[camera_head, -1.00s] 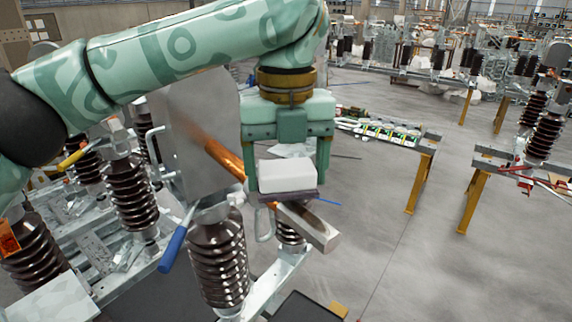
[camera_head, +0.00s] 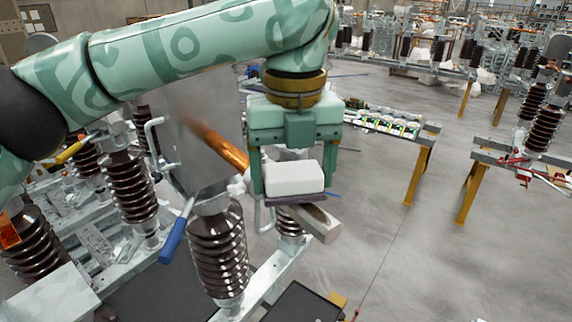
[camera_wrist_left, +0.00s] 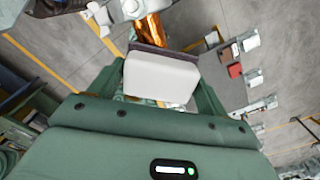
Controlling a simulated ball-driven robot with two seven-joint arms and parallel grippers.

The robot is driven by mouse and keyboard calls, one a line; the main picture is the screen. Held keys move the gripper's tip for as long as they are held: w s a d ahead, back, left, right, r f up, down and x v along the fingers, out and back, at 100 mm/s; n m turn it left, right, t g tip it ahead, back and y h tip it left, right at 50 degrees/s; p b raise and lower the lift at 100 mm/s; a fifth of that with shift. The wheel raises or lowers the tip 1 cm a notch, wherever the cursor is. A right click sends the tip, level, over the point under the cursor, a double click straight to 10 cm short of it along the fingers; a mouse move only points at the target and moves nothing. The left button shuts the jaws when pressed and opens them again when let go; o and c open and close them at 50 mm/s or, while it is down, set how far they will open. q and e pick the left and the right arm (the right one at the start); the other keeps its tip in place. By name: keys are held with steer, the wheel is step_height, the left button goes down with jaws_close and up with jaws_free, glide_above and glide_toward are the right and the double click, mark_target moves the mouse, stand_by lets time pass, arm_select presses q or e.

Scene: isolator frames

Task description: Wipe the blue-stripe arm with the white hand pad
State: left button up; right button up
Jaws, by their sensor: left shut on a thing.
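My left gripper (camera_head: 293,182) is shut on the white hand pad (camera_head: 296,176), a white block with a dark purplish underside. In the left wrist view the pad (camera_wrist_left: 161,76) sits between the two green fingers. A copper arm (camera_head: 226,152) with a grey square end (camera_head: 322,225) runs beneath the pad, down to the right. The pad covers part of this arm, and I cannot tell whether they touch. The copper part (camera_wrist_left: 152,28) also shows beyond the pad in the left wrist view. I cannot make out a blue stripe on it. My right gripper is out of view.
A ribbed brown insulator (camera_head: 218,250) stands below the arm, with a blue-handled lever (camera_head: 177,232) to its left. A grey plate (camera_head: 190,120) stands behind the copper arm. A yellow-legged table (camera_head: 418,175) stands at the right. Open grey floor lies between.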

arm_select(q)
steer(key=shift+s+d, duration=2.55)
steer(key=shift+s, duration=0.65)
steer(key=shift+w+a+f, duration=0.1)
steer(key=shift+w+a, duration=0.95)
steer(key=shift+w, duration=0.25)
steer(key=shift+w+a+f, duration=0.1)
steer(key=shift+w+a, duration=0.95)
steer(key=shift+w, duration=0.25)
steer(key=shift+w+a, duration=1.05)
steer(key=shift+w, duration=0.25)
steer(key=shift+s, duration=0.1)
steer(key=shift+d, duration=0.1)
steer(key=shift+r, duration=3.1)
